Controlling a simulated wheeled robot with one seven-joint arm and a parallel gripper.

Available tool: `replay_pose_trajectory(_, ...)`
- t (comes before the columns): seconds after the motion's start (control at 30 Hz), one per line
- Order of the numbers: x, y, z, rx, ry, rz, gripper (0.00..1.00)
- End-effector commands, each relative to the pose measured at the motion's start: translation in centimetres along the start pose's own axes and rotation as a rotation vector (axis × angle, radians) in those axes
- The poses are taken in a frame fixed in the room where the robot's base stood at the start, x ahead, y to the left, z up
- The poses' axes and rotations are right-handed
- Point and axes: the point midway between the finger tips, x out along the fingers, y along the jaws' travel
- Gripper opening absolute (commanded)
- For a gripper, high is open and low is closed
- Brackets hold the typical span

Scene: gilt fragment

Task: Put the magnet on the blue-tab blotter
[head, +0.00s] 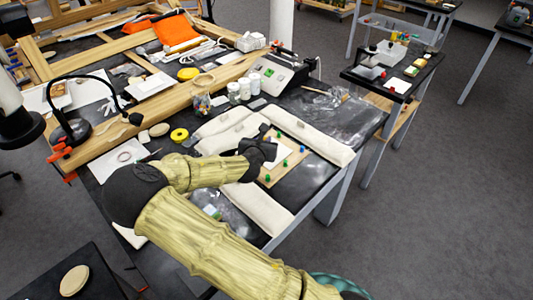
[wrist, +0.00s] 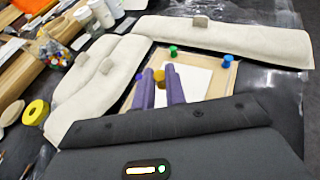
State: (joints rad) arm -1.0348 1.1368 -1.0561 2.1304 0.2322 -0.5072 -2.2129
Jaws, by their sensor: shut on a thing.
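My gripper (wrist: 160,84) has its two purple fingers closed on a small yellow-orange piece, taken to be the magnet (wrist: 159,74), showing between the fingertips. In the head view my gripper (head: 270,146) is over the wooden board, and the held piece cannot be made out. A white sheet (wrist: 197,80) lies on the tan board (wrist: 220,86), partly hidden by the fingers; it also shows in the head view (head: 284,157). Whether this sheet is the blue-tab blotter, I cannot tell. A blue knob (wrist: 228,60) and a green knob (wrist: 173,51) stand on the board.
Cream padded bolsters (wrist: 220,37) edge the board at the back and left. A yellow ring (head: 179,135), white jars (head: 234,91) and a grey instrument (head: 278,74) stand to the left and behind. Clear plastic film (head: 335,115) covers the table's right end.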

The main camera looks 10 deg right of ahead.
Motion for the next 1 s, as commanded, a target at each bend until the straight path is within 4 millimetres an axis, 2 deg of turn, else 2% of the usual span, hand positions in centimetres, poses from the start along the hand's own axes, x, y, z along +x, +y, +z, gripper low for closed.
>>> replay_pose_trajectory(0.07,0.6,-0.1,-1.4,-0.002,0.002,-0.002,0.0)
replay_pose_trajectory(0.17,0.9,0.0,-2.2,0.0,0.0,0.001,0.0)
replay_pose_trajectory(0.5,1.1,0.0,-2.6,0.001,-0.001,0.0,0.0)
replay_pose_trajectory(0.8,2.4,0.0,-5.8,0.0,0.001,-0.001,0.0)
replay_pose_trajectory(1.0,2.4,0.0,-5.9,0.002,-0.001,0.0,0.0)
